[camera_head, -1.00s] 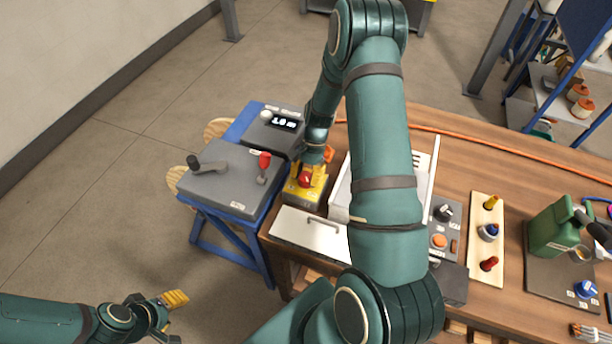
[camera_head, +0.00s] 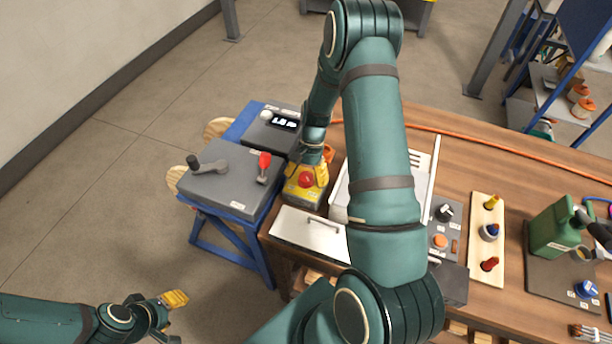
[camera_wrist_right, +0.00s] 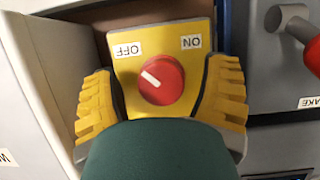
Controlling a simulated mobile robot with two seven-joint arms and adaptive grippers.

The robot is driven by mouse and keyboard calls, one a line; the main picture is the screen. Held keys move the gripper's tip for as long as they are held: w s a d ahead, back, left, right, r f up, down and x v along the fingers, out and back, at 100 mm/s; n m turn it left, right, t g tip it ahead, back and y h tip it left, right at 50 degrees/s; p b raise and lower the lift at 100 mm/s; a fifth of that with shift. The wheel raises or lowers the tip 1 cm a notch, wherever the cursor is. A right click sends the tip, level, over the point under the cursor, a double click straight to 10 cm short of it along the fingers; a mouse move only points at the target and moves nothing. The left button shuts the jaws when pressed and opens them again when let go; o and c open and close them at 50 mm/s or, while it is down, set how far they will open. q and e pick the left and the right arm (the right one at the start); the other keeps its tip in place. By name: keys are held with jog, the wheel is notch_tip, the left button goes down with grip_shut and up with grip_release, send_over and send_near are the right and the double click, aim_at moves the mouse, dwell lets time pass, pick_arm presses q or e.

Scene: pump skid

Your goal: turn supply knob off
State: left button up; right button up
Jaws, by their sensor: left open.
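The supply knob (camera_wrist_right: 162,79) is a red round knob on a yellow panel (camera_wrist_right: 132,68) with OFF and ON labels. Its white mark points toward the OFF label (camera_wrist_right: 125,50) in the right wrist view. The knob also shows in the head view (camera_head: 306,180). My right gripper (camera_wrist_right: 161,68) has its yellow fingers spread on either side of the knob, with visible gaps and nothing held between them. My left gripper (camera_head: 174,300) is open and empty over the floor at lower left, far from the knob.
A grey box with a red lever (camera_head: 264,165) and a black crank (camera_head: 207,165) stands left of the knob. A white drawer front with a handle (camera_head: 312,232) is just below it. My right arm hides part of the bench. A green can (camera_head: 556,228) stands at right.

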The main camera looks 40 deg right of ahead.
jog(key=shift+r, duration=0.1)
jog(key=v, duration=1.2)
dwell(0.4)
